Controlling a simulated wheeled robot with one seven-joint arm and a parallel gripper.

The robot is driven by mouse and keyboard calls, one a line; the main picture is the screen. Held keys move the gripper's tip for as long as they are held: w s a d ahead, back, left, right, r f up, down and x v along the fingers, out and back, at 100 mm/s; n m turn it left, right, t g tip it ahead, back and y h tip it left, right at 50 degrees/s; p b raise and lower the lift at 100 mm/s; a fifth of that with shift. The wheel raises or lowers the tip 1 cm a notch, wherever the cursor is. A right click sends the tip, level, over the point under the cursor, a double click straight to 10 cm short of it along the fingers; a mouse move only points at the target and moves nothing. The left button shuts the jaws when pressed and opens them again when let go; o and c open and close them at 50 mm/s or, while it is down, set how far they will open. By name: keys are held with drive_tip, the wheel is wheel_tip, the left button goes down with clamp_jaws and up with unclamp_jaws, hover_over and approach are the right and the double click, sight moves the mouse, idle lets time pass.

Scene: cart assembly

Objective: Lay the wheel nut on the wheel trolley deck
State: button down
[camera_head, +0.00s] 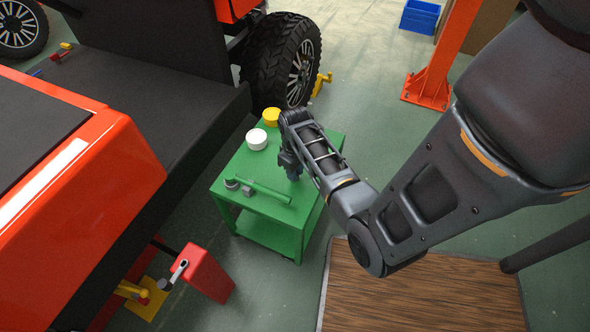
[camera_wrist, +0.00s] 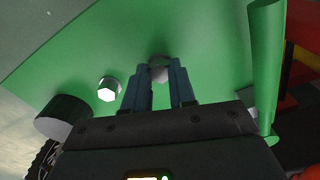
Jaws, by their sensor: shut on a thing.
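The wheel trolley is a green cart; its deck (camera_head: 252,168) is in the middle of the head view and fills much of the wrist view (camera_wrist: 215,45). My gripper (camera_head: 290,172) points down over the deck, near its right part. In the wrist view its two fingers (camera_wrist: 160,82) are shut on a small grey wheel nut (camera_wrist: 158,73) between the tips. The nut is close to the deck; I cannot tell whether it touches. A second shiny hex nut (camera_wrist: 108,90) is on the deck left of the fingers. The held nut is hidden in the head view.
A white round container (camera_head: 257,139) and a yellow one (camera_head: 271,116) stand at the deck's back. A green bar (camera_head: 268,191) with small grey parts lies along the front. The orange vehicle (camera_head: 110,170) is left, its big wheel (camera_head: 290,62) behind. A wooden platform (camera_head: 420,300) is right.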

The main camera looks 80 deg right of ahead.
drive_tip(key=shift+f, duration=0.25)
drive_tip(key=c, duration=0.8)
unclamp_jaws()
drive_tip(key=shift+c, duration=0.2)
drive_tip(key=shift+r+p, duration=0.85)
drive_tip(key=shift+r, duration=3.05)
